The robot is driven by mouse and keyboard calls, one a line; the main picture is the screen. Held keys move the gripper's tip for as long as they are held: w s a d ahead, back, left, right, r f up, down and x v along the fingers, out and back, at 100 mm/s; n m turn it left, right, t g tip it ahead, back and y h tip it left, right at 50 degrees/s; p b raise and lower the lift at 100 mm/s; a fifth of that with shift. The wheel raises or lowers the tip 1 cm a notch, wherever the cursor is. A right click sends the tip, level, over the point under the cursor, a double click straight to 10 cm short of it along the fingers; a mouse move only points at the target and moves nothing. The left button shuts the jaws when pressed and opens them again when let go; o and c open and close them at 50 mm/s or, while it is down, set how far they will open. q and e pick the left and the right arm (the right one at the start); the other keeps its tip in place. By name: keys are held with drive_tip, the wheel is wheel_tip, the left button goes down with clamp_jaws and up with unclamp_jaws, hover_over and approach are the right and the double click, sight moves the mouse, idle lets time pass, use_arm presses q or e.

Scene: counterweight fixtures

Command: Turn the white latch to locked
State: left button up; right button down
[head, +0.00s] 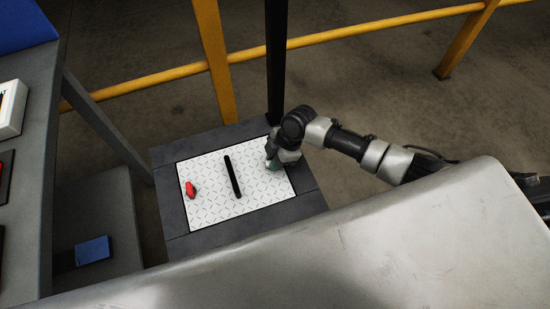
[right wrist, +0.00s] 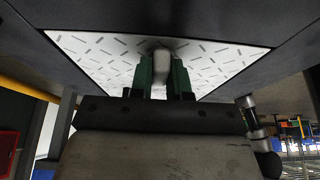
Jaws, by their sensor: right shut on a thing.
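The white latch (right wrist: 163,62) shows in the right wrist view as a pale rounded handle standing off the white patterned panel (head: 213,205). My right gripper (right wrist: 162,78) is shut on it, with a green-padded finger on each side. In the head view my right gripper (head: 272,164) is at the right part of the panel, and it hides the latch there. I cannot tell from these views whether the latch is at locked. My left gripper is not in view.
A red latch (head: 191,189) and a long black bar (head: 232,176) are on the panel's left and middle. A dark frame (head: 174,220) surrounds the panel. A black post (head: 276,70) and yellow rails (head: 330,37) stand behind. A grey table (head: 30,180) is at left.

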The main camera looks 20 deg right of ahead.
drive_tip(key=shift+s+r+m+t+p, duration=0.15)
drive_tip(key=shift+m+t+p, duration=0.25)
drive_tip(key=shift+m+p, duration=0.7)
drive_tip(key=m+t+p, duration=0.1)
drive_tip(key=m+p, duration=0.3)
drive_tip(key=m+t+h+p, duration=0.1)
drive_tip(key=m+p, duration=0.2)
drive_tip(key=p, duration=0.1)
drive_tip(key=shift+s+a+r+m+t+h, duration=0.1)
drive_tip(key=shift+a+m+t+h, duration=0.05)
drive_tip(key=shift+m+t+h, duration=0.2)
drive_tip(key=m+h+p, duration=0.1)
drive_tip(key=m+p, duration=0.1)
drive_tip(key=m, duration=0.1)
drive_tip(key=shift+m+t+p, duration=0.25)
drive_tip(key=shift+m+p, duration=0.1)
drive_tip(key=shift+a+f+m+h+p, duration=0.15)
drive_tip(key=shift+m+h+p, duration=0.3)
drive_tip(key=shift+m, duration=0.65)
drive_tip(key=shift+f+m+h+p, duration=0.1)
drive_tip(key=shift+m+h+p, duration=0.2)
drive_tip(key=shift+m, duration=0.6)
drive_tip(key=c, duration=1.1)
unclamp_jaws()
